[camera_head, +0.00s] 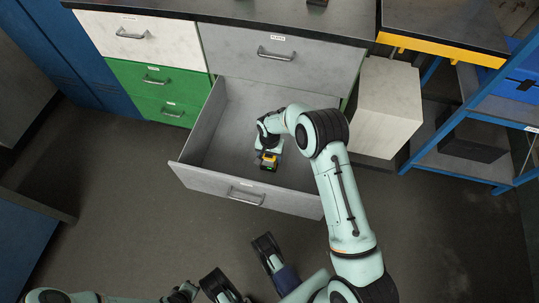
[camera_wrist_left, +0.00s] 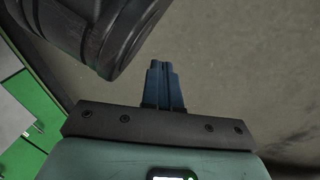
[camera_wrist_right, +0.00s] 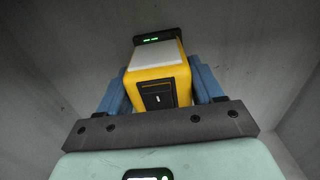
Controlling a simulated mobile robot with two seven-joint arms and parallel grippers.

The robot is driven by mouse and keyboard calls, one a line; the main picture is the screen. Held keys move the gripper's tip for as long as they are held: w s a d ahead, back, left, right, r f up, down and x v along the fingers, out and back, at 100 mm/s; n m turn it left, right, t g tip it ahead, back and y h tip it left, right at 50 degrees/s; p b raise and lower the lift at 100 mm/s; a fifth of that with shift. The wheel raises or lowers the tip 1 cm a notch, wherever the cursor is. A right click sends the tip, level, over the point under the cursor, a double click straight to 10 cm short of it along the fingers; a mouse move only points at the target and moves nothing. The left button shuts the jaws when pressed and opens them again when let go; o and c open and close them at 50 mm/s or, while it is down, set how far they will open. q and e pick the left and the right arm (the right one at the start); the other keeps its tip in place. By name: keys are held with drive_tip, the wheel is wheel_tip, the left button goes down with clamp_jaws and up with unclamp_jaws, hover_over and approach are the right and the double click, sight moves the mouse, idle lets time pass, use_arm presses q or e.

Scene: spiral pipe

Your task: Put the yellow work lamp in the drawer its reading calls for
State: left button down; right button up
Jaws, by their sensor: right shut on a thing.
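The yellow work lamp (camera_head: 269,161) is held by my right gripper (camera_head: 268,152), inside the open grey drawer (camera_head: 203,131). In the right wrist view the lamp (camera_wrist_right: 160,88) sits between the two blue fingers (camera_wrist_right: 160,82), with a pale top panel, a black switch plate and a dark end bar with small green lit marks. I cannot read those marks, nor tell whether the lamp touches the drawer floor. My left gripper (camera_wrist_left: 162,68) is shut and empty in the left wrist view, with its blue fingers together.
Above the open drawer is a shut grey drawer (camera_head: 300,58). To its left are a shut white drawer (camera_head: 150,42) and shut green drawers (camera_head: 150,82). Their labels are too small to read. A pale box (camera_head: 388,105) and blue shelving (camera_head: 470,95) stand at right. The floor at left is clear.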

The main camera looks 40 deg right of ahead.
drive_tip(key=o, duration=1.3)
drive_tip(key=shift+f, duration=0.1)
use_arm(q)
drive_tip(key=shift+s, duration=0.1)
use_arm(e)
wheel_tip(320, 180, up, 7)
drive_tip(key=shift+f+p, duration=0.15)
drive_tip(key=shift+p, duration=0.8)
wheel_tip(320, 180, up, 4)
drive_tip(key=shift+r+p, duration=0.2)
drive_tip(key=shift+p, duration=0.25)
use_arm(q)
drive_tip(key=shift+t, duration=0.4)
drive_tip(key=shift+w+d+r, duration=0.25)
drive_tip(key=shift+r, duration=0.5)
drive_tip(key=shift+w+d+r, duration=0.3)
drive_tip(key=shift+r, duration=0.5)
drive_tip(key=shift+w+d+r, duration=0.25)
drive_tip(key=shift+r, duration=0.5)
use_arm(e)
drive_tip(key=shift+r, duration=0.65)
